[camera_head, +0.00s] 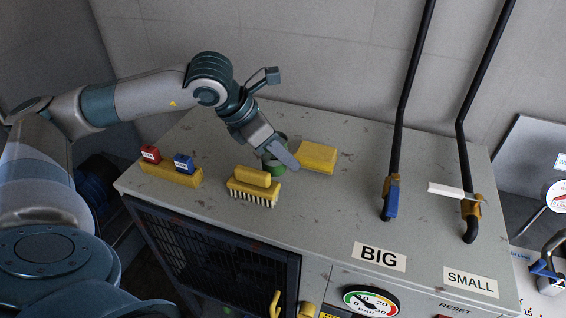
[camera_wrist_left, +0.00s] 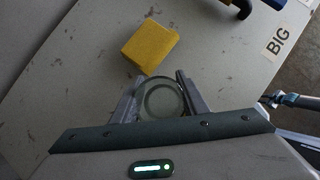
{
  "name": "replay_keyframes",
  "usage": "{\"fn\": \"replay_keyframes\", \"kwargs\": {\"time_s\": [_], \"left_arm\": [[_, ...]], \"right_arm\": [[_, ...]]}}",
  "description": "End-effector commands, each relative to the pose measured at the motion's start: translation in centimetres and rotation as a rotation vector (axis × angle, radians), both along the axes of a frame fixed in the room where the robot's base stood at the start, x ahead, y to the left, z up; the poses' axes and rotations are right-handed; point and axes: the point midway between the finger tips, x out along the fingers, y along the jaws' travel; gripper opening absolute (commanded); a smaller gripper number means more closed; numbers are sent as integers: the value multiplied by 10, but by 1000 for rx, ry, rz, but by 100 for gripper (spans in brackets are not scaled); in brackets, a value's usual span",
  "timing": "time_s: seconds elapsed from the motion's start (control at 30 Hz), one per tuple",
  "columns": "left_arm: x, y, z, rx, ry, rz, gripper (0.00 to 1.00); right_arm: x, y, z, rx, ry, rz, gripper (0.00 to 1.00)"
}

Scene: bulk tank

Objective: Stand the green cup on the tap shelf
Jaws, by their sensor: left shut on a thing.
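The green cup (camera_head: 275,166) stands upright on the grey cabinet top in the head view, partly hidden by my left gripper (camera_head: 281,156). In the left wrist view I look down on the round rim of the cup (camera_wrist_left: 161,98). It sits between the two fingers of my left gripper (camera_wrist_left: 155,95), which is shut on it. I cannot tell whether the cup touches the cabinet top or is just above it. The tap shelf cannot be made out for certain in these views. My right gripper is not in view.
A yellow sponge (camera_head: 317,156) lies just right of the cup. A yellow brush (camera_head: 253,187) lies in front, and a yellow block with red and blue tags (camera_head: 171,174) is at left. Two black pipes (camera_head: 404,110) with valves rise at right, by BIG (camera_head: 380,257) and SMALL (camera_head: 470,283) labels.

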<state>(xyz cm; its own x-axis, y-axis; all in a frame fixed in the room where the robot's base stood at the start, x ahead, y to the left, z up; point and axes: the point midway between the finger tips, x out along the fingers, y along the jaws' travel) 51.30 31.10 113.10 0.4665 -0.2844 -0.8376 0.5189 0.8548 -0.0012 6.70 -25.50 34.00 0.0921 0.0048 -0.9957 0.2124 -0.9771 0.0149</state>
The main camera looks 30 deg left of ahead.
Motion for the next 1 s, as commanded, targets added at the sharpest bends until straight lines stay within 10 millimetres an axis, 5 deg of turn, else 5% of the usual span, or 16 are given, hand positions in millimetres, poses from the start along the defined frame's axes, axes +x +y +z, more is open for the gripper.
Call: {"fn": "replay_keyframes", "kwargs": {"time_s": [0.3,0.8,0.83,0.87,1.0], "left_arm": [[-1,1,-33,1,5,0,19],[-1,0,-40,1,2,0,19],[-1,0,-39,1,2,0,47],[-1,0,-38,1,2,0,54],[-1,0,-38,1,2,0,59]], "right_arm": [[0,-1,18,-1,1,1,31],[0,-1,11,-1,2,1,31],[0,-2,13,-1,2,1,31],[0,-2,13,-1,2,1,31],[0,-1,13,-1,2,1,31]]}}
